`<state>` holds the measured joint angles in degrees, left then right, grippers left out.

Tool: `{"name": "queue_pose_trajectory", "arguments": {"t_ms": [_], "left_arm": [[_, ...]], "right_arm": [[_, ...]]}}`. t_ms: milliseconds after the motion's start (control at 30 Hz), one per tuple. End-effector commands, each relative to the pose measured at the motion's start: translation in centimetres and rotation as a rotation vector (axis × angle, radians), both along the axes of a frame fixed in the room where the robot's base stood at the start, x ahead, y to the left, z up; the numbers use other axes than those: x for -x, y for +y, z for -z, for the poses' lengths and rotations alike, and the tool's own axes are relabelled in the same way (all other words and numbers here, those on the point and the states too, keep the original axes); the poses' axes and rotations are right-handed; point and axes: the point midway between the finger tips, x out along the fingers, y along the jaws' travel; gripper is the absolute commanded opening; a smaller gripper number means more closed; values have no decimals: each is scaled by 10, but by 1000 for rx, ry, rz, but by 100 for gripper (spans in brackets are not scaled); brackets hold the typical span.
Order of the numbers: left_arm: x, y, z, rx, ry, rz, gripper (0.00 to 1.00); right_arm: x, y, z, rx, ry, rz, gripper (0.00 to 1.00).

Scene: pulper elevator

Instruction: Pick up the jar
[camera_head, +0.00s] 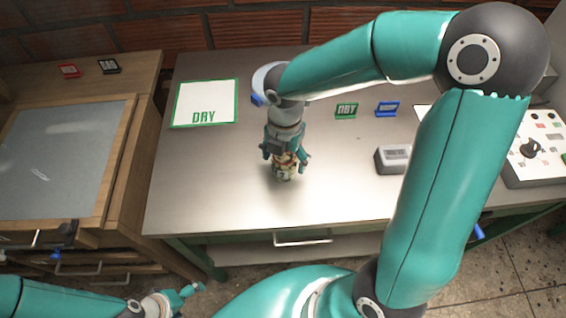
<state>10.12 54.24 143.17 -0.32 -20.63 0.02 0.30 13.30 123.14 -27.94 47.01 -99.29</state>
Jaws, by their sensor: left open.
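The jar (284,171) is small, with a mottled cream and brown surface, and is near the front middle of the metal table. My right gripper (285,162) is directly above it, pointing down, with its fingers spread on either side. The right finger looks apart from the jar; contact on the left side is unclear. The jar's upper part is partly hidden by the gripper. My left gripper (186,297) is open and empty at the bottom left, low in front of the tables and far from the jar.
The metal table (220,190) is clear left of the jar. A green-framed DRY mat (205,103) lies at the back left. A green DRY sign (346,111), a blue sign (387,109), a grey device (393,160) and a control panel (535,150) stand to the right.

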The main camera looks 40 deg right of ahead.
Motion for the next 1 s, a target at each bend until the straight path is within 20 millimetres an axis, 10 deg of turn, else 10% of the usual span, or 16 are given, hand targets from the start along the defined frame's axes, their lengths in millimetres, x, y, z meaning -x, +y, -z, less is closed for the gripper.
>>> {"name": "queue_pose_trajectory", "arguments": {"t_ms": [333,1000], "left_arm": [[0,0,0,0,0,0,90],[0,0,-4,0,0,0,90]], "right_arm": [[0,0,-1,0,-1,0,18],[-1,-1,-43,1,-9,2,18]]}}
